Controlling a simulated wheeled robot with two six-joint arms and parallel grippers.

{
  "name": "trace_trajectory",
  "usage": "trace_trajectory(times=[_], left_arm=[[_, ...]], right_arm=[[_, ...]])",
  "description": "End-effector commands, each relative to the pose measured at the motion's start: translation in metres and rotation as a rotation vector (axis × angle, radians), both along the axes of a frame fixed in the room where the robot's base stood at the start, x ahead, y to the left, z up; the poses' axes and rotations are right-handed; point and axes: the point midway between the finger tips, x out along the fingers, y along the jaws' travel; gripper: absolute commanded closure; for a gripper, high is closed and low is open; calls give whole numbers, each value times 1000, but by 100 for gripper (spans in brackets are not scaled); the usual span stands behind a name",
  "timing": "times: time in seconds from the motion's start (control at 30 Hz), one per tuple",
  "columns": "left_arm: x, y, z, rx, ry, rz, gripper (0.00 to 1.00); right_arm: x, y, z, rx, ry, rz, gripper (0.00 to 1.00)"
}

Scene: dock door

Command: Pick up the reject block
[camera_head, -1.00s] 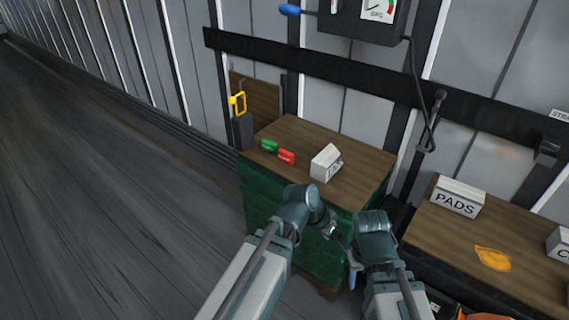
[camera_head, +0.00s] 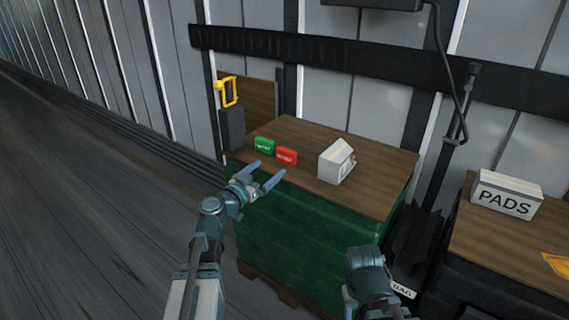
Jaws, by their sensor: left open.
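The reject block is most likely the red block (camera_head: 286,156), which has white lettering too small to read surely. It stands on the wooden top (camera_head: 379,168) of a green bin, near its left part. A green block (camera_head: 264,145) stands just left of it. My left gripper (camera_head: 264,172) is open and empty, its two blue fingers pointing at the blocks from the front left edge of the top. The fingertips are short of the red block and look apart from it. My right arm shows at the bottom right, but its fingers are not visible.
A white box (camera_head: 337,161) stands right of the red block. A second table at right holds a white PADS box (camera_head: 506,195) and an orange item (camera_head: 557,264). Open floor lies at left.

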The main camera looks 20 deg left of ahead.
Motion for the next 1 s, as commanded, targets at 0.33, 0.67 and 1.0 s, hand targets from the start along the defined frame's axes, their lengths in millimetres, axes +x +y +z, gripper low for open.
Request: trace_trajectory(times=[0.33,0.67,1.0], left_arm=[[23,-7,1,0,0,-4,0],[79,-24,1,-1,0,-4,0],[90,-28,3,-1,1,-3,0]], right_arm=[[0,0,1,0,0,0,50],[0,0,1,0,0,0,50],[0,0,3,0,0,-1,50]])
